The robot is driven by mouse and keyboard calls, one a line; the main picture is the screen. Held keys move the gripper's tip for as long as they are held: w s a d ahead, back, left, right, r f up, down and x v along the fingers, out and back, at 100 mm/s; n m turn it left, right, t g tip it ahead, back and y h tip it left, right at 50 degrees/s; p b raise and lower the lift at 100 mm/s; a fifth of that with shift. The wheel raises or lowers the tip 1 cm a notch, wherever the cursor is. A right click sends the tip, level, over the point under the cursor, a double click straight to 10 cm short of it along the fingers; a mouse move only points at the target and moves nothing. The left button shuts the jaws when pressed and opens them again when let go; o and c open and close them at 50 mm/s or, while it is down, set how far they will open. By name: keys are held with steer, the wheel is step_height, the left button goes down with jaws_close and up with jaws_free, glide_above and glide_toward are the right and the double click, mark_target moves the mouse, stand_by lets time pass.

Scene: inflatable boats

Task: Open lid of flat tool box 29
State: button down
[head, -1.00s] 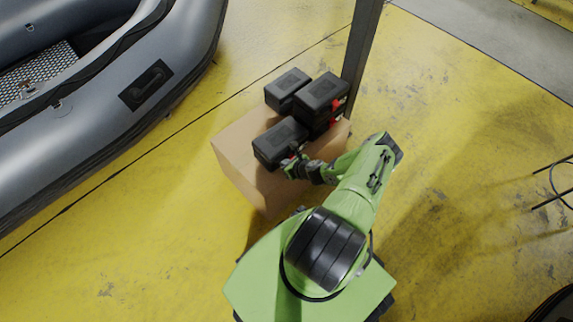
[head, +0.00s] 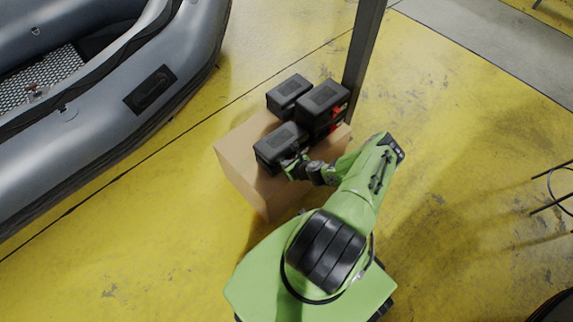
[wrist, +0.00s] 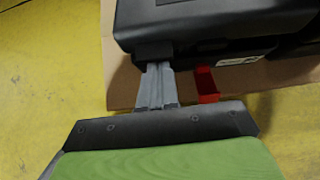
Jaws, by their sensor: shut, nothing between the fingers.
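Several black tool boxes stand on a cardboard box; the pictures do not show which is number 29. The front black tool box (head: 281,145) has its lid down, and it also fills the top of the wrist view (wrist: 220,25). My gripper (head: 291,164) is at the front side of this box. In the wrist view my gripper (wrist: 156,75) has its grey fingers together, reaching up to a dark latch-like part (wrist: 153,52) under the lid edge. Nothing shows between the fingers. A red latch (wrist: 206,84) hangs beside the fingers on the right.
Two more black tool boxes stand close behind, one at the back left (head: 288,92) and a taller one or stack at right (head: 323,98) with red latches. The cardboard box (head: 240,165) carries them. A dark post (head: 364,55) rises behind. A grey inflatable boat (head: 190,75) lies left.

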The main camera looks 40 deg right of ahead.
mark_target(276, 153)
steer(key=shift+w+r+p, duration=0.2)
steer(key=shift+r+p, duration=0.25)
steer(key=shift+r, duration=0.2)
steer(key=shift+w+r+p, duration=0.2)
steer(key=shift+r+p, duration=0.2)
steer(key=shift+r, duration=0.2)
steer(key=shift+w+r+p, duration=0.35)
steer(key=shift+r+p, duration=0.1)
steer(key=shift+r, duration=0.15)
steer(key=shift+w+r+p, duration=0.3)
steer(key=shift+r+p, duration=0.1)
steer(key=shift+r, duration=0.2)
steer(key=shift+w+r+p, duration=0.6)
steer(key=shift+w+r, duration=0.3)
steer(key=shift+r, duration=0.15)
